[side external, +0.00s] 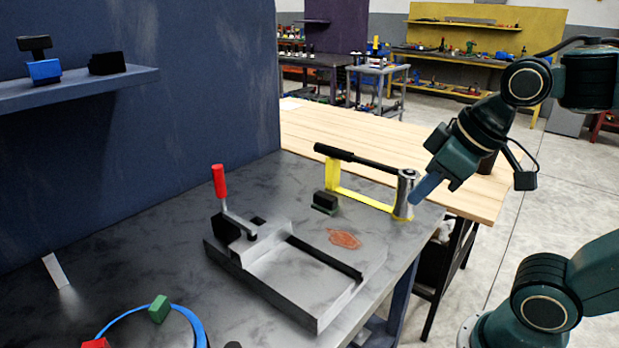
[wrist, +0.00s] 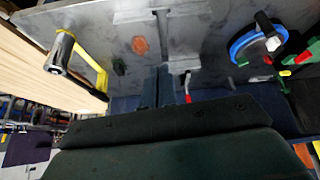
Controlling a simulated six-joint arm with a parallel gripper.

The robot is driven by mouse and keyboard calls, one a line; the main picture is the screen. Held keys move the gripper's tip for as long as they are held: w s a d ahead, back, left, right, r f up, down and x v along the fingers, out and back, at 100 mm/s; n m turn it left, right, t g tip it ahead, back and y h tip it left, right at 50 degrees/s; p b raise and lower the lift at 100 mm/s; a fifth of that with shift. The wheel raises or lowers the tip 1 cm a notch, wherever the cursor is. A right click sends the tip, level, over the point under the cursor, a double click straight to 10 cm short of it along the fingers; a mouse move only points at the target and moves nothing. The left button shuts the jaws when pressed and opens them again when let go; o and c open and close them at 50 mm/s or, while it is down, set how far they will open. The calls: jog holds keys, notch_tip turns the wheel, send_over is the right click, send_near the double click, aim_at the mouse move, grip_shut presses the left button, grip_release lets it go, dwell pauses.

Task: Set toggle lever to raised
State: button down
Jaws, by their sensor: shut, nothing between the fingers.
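The toggle lever has a red grip (side external: 219,181) on a bent metal arm. In the side view the grip stands nearly upright above the back left end of a grey clamp fixture (side external: 318,309). The red grip also shows in the wrist view (wrist: 188,98), small and partly cut off by my gripper's body. My gripper (side external: 421,196) is shut and empty. It hangs in the air to the right of the fixture, near the table's right edge, well apart from the lever.
A silver cylinder (side external: 404,196) with a yellow frame (side external: 346,194) and black bar stands close to my gripper. A small black block (side external: 325,201) and an orange patch (side external: 344,239) lie behind the fixture. A blue ring (side external: 190,321) is front left. A dark wall panel (side external: 130,130) rises behind.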

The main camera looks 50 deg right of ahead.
jog(key=w+a+n+y, duration=0.1)
jog(key=w+n, duration=0.3)
jog(key=w, duration=0.4)
jog(key=w+a+r+n+y, duration=0.1)
jog(key=w+a+n, duration=0.3)
jog(key=w, duration=0.5)
jog(key=w+a+r+n+y, duration=0.1)
jog(key=w+a+n, duration=0.1)
jog(key=w+n, duration=0.3)
jog(key=w, duration=0.3)
jog(key=shift+w+a+r+t, duration=0.2)
jog(key=shift+w+a+t, duration=0.05)
jog(key=shift+a+t, duration=0.15)
jog(key=x, duration=0.3)
jog(key=w+x, duration=0.1)
jog(key=x, duration=0.3)
jog(key=d+x, duration=0.1)
jog(key=x, duration=0.3)
jog(key=shift+w+a+r, duration=0.1)
jog(key=shift+w+r, duration=0.25)
jog(key=shift+w, duration=0.8)
